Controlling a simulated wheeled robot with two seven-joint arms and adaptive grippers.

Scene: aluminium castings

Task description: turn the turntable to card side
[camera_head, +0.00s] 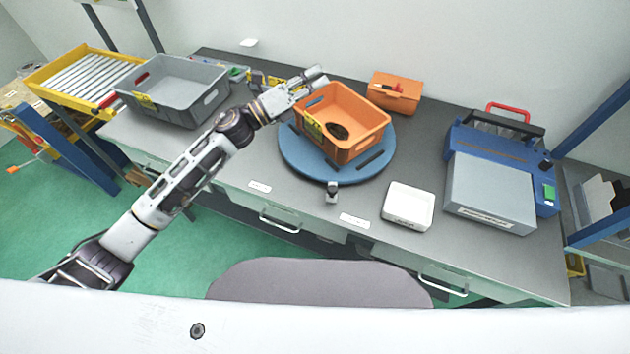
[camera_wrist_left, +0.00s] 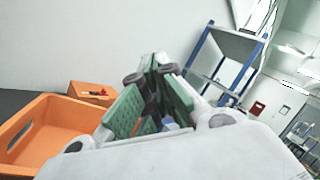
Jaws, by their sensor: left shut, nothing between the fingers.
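The blue round turntable (camera_head: 291,156) lies on the grey workbench. An orange crate (camera_head: 372,112) stands on it, with a yellow card (camera_head: 313,128) on its left front side and a dark round thing (camera_head: 338,131) inside. My left gripper (camera_head: 318,78) is at the crate's far left corner, above the back of the turntable; I cannot tell whether it touches the crate. In the left wrist view its fingers (camera_wrist_left: 152,95) are shut with nothing between them, and the orange crate (camera_wrist_left: 48,130) is to their left. My right gripper is not in view.
A grey crate (camera_head: 176,84) stands on the bench at the left. A small orange bin (camera_head: 397,92) is behind the turntable. A white tray (camera_head: 408,205) and a blue-grey machine (camera_head: 490,190) are at the right. A small metal piece (camera_head: 332,192) sits at the turntable's front edge.

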